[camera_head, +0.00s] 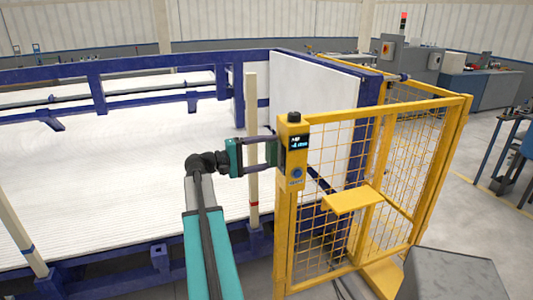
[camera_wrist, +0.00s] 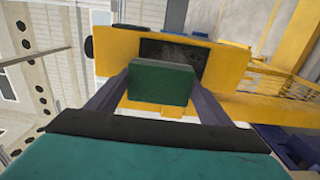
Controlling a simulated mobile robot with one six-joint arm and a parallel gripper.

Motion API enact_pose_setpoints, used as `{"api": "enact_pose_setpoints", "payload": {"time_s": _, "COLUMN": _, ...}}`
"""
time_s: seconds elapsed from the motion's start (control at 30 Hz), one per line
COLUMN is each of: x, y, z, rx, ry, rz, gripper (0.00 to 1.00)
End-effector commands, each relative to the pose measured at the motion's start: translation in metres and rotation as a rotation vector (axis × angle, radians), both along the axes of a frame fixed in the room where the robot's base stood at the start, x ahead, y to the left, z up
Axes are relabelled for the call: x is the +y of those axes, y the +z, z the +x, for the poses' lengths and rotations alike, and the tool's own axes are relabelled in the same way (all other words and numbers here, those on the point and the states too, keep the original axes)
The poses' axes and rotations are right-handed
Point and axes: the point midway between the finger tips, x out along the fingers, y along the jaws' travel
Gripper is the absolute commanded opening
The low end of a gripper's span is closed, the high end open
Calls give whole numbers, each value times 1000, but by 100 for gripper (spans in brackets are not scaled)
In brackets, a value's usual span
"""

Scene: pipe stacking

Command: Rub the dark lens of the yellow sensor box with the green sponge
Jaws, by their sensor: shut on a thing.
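The yellow sensor box (camera_head: 284,160) stands upright on the yellow fence post in the head view. In the wrist view the box (camera_wrist: 113,45) lies across the top, with its dark rectangular lens (camera_wrist: 188,50) facing my gripper. My gripper (camera_head: 271,150) reaches from the left to the box's left side. It is shut on the green sponge (camera_wrist: 160,83), which sits between the two fingers. The sponge is in front of the lens and hides its lower left part. I cannot tell whether sponge and lens touch. The lens face is hidden in the head view.
A yellow mesh fence (camera_head: 410,150) with a small yellow shelf (camera_head: 352,200) stands right of the box. A pale upright post (camera_head: 252,120) is close to my gripper. A blue-framed rack with a white ribbed bed (camera_head: 90,190) fills the left. A grey cabinet (camera_head: 450,275) is front right.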

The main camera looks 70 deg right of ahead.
Motion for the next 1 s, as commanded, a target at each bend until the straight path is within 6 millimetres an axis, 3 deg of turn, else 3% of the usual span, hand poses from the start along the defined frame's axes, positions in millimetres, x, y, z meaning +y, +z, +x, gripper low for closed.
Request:
{"api": "enact_pose_setpoints", "payload": {"time_s": 0.33, "x": 18, "y": -1, "z": -16, "rx": 1, "ry": -8, "rz": 2, "gripper": 56}}
{"api": "enact_pose_setpoints", "payload": {"time_s": 1.0, "x": 27, "y": -1, "z": -22, "rx": 0, "ry": -6, "rz": 1, "gripper": 56}}
